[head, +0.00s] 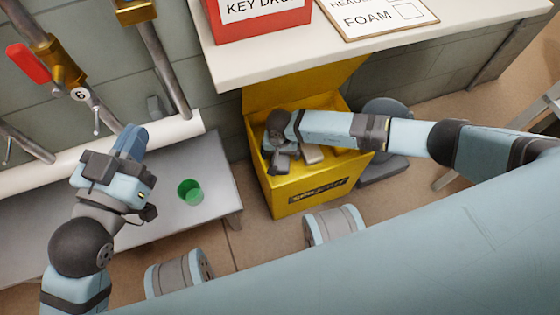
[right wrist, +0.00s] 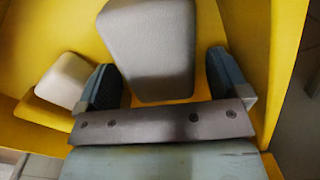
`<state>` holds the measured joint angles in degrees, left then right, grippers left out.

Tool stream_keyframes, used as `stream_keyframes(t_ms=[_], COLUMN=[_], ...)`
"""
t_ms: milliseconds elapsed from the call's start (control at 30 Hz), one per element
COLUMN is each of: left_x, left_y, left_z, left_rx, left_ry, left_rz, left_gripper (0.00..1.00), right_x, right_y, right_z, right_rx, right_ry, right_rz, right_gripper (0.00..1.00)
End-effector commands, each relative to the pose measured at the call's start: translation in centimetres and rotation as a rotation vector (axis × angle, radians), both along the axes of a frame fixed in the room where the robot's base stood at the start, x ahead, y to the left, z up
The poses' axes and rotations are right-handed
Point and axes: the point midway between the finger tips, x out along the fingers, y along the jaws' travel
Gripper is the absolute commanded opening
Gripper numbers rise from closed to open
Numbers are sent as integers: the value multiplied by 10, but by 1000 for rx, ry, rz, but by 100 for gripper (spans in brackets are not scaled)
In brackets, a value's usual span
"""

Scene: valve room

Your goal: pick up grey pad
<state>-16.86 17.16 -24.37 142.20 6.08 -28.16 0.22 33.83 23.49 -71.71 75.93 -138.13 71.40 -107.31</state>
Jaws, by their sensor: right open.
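The grey pad (right wrist: 150,50) is a rounded block inside the yellow spill kit box (head: 318,197). In the right wrist view it lies between and beyond the two dark fingers of my right gripper (right wrist: 163,85), with gaps beside it. My right gripper (head: 283,160) reaches down into the box in the head view and is open. A pale block (head: 312,154) shows beside it there; I cannot tell which one it is. My left gripper (head: 131,140) is above the grey bench at the left, away from the box; its jaw opening is unclear.
A smaller whitish block (right wrist: 63,80) lies on yellow to the left in the right wrist view. The box walls stand close around my right gripper. A white shelf (head: 290,48) overhangs behind the box.

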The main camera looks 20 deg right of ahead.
Motion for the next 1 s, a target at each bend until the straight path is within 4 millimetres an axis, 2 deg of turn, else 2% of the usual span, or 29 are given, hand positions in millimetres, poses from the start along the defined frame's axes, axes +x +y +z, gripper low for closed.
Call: stream_keyframes(t_ms=[33, 233, 267, 467, 500, 567, 800, 1000], left_x=[1, 1, 1, 0, 0, 0, 0, -1], left_y=[1, 1, 1, 0, 0, 0, 0, -1], left_z=[-1, 2, 2, 1, 1, 0, 2, 11], left_rx=[7, 11, 10, 9, 8, 8, 6, -16], left_ry=[-15, -21, -19, -15, -14, -13, -11, 23], left_rz=[1, 1, 1, 1, 1, 1, 0, -6], left_gripper=[0, 0, 0, 0, 0, 0, 0, 0], right_x=[0, 0, 0, 0, 0, 0, 0, 0], right_y=[0, 0, 0, 0, 0, 0, 0, -4], right_z=[-5, -4, -4, -4, -4, -4, -2, 10], right_rx=[0, 1, 1, 1, 1, 1, 1, 1], right_ry=[0, 0, 0, 0, 0, 0, 0, -3], right_rz=[-1, 0, 0, 0, 0, 0, 0, 1], right_gripper=[94, 94, 89, 43, 40, 36, 36, 36])
